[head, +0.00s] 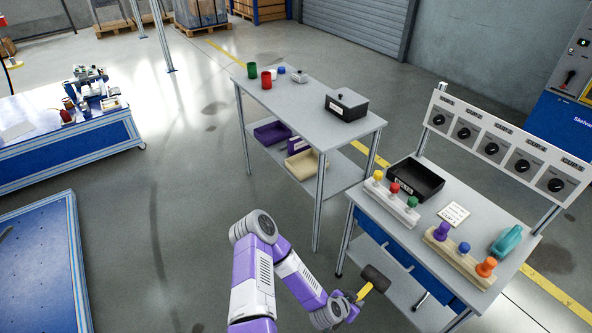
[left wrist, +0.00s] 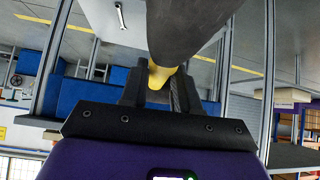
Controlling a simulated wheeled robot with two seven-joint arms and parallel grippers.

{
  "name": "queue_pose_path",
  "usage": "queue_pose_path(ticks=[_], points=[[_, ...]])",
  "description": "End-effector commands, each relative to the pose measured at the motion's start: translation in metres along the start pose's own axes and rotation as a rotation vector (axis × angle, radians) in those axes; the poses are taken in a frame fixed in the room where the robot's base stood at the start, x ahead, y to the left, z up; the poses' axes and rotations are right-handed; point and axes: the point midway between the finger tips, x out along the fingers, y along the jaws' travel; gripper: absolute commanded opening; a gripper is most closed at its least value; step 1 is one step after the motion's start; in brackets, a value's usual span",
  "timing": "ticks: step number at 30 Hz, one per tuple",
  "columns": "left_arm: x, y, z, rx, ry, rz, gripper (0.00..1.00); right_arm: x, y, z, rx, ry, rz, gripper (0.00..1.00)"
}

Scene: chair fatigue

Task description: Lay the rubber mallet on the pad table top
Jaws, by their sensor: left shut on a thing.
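The rubber mallet has a dark head (head: 376,278) and a short yellow handle. My left gripper (head: 357,296) is shut on the handle, in front of the blue-drawered bench and apart from its top. In the left wrist view the yellow handle (left wrist: 161,76) sits between the dark fingers, and the dark mallet head (left wrist: 190,22) spreads above. The frames do not make clear which surface is the pad table top; a low blue-topped table (head: 40,265) with small dots stands at the lower left. My right gripper is out of view.
The bench (head: 432,233) at right holds a black tray, coloured knobs, a teal item and a dial panel. A grey table (head: 318,105) behind holds cups and a dark box. A blue workbench (head: 60,160) stands at left. Open floor lies between.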

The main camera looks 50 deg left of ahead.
Motion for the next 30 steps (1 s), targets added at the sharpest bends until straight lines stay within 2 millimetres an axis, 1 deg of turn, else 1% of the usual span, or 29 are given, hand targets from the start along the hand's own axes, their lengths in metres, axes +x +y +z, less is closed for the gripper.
queue_pose_path(ticks=[1,3,6,12,15,22,24,27,30], points=[[-0.011,0.013,-0.023,0.015,0.010,0.006,0.00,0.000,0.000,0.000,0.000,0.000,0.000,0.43],[-0.024,0.027,-0.045,0.013,0.012,0.006,0.00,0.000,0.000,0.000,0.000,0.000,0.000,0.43],[-0.040,0.043,-0.072,0.012,0.011,0.005,0.00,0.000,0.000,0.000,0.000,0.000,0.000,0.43],[-0.064,0.069,-0.116,0.009,0.012,0.005,0.00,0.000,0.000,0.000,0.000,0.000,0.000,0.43],[-0.062,0.071,-0.110,0.012,0.000,0.007,0.00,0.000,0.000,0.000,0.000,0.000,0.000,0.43],[-0.062,0.068,-0.113,0.007,0.005,0.004,0.00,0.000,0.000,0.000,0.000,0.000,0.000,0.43],[-0.072,0.067,-0.121,-0.001,0.002,0.003,0.00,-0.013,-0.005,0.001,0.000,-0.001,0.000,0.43],[-0.080,0.068,-0.130,-0.002,0.002,0.003,0.00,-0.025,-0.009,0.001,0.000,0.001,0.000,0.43],[-0.086,0.068,-0.135,-0.001,0.002,0.003,0.00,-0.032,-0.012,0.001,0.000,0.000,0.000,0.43]])
